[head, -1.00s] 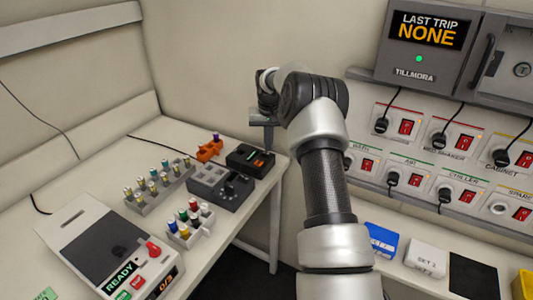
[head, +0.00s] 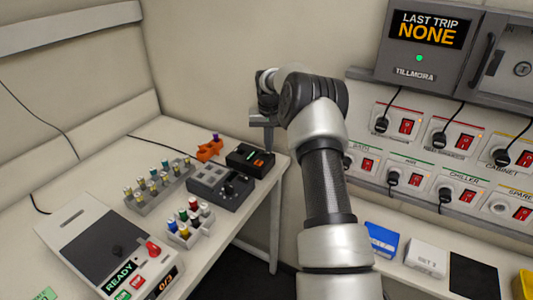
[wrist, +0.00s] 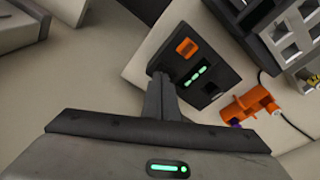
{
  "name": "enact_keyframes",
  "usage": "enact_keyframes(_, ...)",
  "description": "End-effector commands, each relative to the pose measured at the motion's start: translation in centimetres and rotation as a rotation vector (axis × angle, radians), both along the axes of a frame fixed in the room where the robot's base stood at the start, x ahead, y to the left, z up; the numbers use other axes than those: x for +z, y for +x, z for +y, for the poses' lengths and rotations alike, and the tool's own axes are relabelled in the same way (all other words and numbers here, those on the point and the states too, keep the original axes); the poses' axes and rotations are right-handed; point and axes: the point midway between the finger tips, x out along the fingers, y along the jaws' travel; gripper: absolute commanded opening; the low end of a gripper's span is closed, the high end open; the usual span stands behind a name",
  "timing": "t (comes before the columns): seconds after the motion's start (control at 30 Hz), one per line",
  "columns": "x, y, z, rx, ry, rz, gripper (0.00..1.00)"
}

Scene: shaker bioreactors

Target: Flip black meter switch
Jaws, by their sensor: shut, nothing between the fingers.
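The black meter (head: 241,158) sits near the right end of the bench. In the wrist view the meter (wrist: 211,63) shows an orange switch (wrist: 187,47) and a lit green display (wrist: 195,76). The switch also shows as a small orange patch in the head view (head: 259,162). My gripper (wrist: 160,78) is shut and empty, its fingertips overlapping the meter's near edge beside the switch and display. In the head view my gripper (head: 269,148) hangs over the meter's right end. I cannot tell whether the fingers touch it.
A grey block with a black knob (head: 228,187) stands close to the meter. An orange holder (head: 209,151) is behind it, and vial racks (head: 160,187) stand to the left. The wall panel of red switches (head: 408,127) is right of my arm.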

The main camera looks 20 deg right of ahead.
Motion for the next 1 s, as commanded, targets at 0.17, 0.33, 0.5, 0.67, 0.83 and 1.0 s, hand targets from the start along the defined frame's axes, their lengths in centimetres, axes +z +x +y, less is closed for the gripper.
enact_keyframes(0.17,-0.3,0.0,0.0,0.0,0.0,0.0,0.0)
enact_keyframes(0.33,-0.6,0.0,0.0,0.0,0.0,0.0,0.0)
enact_keyframes(0.5,-0.9,0.0,0.0,0.0,0.0,0.0,0.0)
enact_keyframes(0.67,-1.0,0.0,0.0,0.0,0.0,0.0,0.0)
enact_keyframes(0.83,-0.3,0.0,0.0,0.0,0.0,-0.001,0.0)
enact_keyframes(1.0,1.1,0.0,0.0,0.0,-0.001,-0.001,0.0)
